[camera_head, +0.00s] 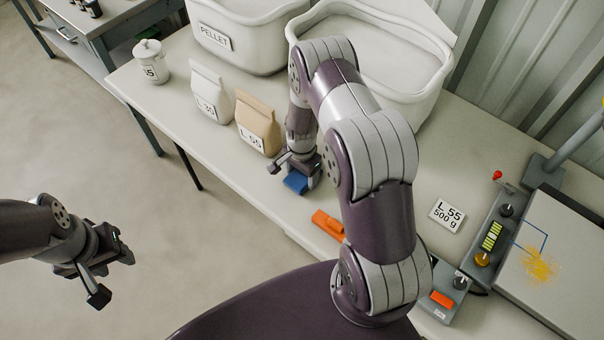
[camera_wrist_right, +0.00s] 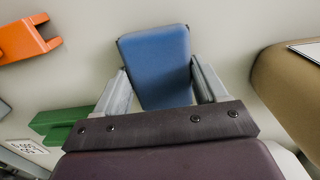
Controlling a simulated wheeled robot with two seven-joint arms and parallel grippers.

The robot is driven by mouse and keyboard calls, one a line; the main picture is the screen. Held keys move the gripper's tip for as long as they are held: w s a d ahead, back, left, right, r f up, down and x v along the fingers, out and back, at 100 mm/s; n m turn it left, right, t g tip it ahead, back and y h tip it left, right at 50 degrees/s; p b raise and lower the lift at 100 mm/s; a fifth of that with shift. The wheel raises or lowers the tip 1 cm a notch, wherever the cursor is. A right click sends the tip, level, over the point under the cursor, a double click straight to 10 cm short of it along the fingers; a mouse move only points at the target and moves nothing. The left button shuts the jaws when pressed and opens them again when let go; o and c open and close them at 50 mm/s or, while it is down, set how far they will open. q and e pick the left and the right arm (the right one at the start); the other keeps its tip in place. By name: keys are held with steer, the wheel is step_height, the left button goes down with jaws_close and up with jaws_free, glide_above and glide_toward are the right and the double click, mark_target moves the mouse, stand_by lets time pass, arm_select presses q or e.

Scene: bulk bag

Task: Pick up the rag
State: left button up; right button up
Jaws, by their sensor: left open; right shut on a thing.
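The rag is a blue, flat, folded-looking piece (camera_head: 296,183) near the front edge of the white table, in front of the tan bag. My right gripper (camera_head: 295,173) points down and is shut on it. In the right wrist view the rag (camera_wrist_right: 157,62) sits between the two grey fingers, with its far end sticking out beyond them. I cannot tell whether it touches the table or hangs just above it. My left gripper (camera_head: 113,278) is open and empty, out over the floor at the left, away from the table.
A tan bag (camera_head: 258,124) stands close behind my right gripper, with a white bag (camera_head: 211,92) beside it. Large white bins (camera_head: 245,38) stand at the back. An orange forked piece (camera_head: 328,224) lies to the right; a green piece (camera_wrist_right: 62,121) shows in the wrist view.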

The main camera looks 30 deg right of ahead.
mark_target(301, 175)
steer(key=shift+w+r, duration=0.1)
steer(key=shift+r, duration=0.3)
step_height(301, 175, up, 3)
steer(key=shift+f+b, duration=0.15)
steer(key=shift+b, duration=0.2)
steer(key=s+d+r+b, duration=0.1)
steer(key=s+d+r, duration=0.6)
steer(key=d, duration=0.2)
steer(key=shift+s+r, duration=0.2)
